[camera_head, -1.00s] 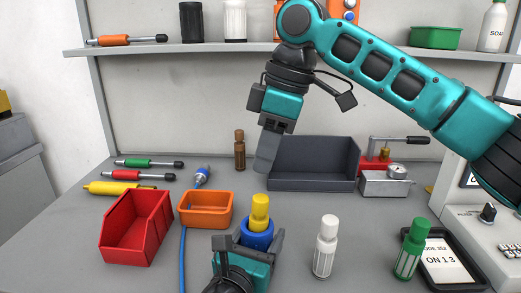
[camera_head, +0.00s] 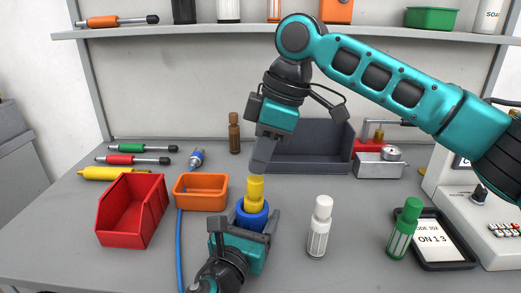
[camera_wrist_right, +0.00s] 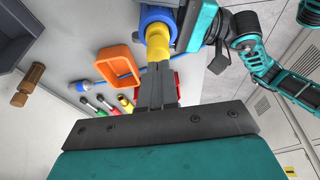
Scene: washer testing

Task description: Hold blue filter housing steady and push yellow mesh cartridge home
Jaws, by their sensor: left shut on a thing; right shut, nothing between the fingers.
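The blue filter housing (camera_head: 252,217) stands upright on the bench, held between the fingers of my left gripper (camera_head: 250,226). The yellow mesh cartridge (camera_head: 255,190) sits upright in its top, with its upper part sticking out. In the right wrist view, the cartridge (camera_wrist_right: 158,45) and the blue housing (camera_wrist_right: 158,16) show near the top. My right gripper (camera_head: 262,160) is shut and empty, pointing down with its tips just above the cartridge's top. In the wrist view its fingertips (camera_wrist_right: 157,72) overlap the cartridge's end; I cannot tell whether they touch.
An orange bin (camera_head: 201,204) and red bin (camera_head: 133,222) stand to the left. A white bottle (camera_head: 319,228) and green-capped bottle (camera_head: 404,230) stand to the right. A dark grey tray (camera_head: 300,165) and brown bottle (camera_head: 234,134) are behind. A blue cord (camera_head: 179,250) runs along the bench.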

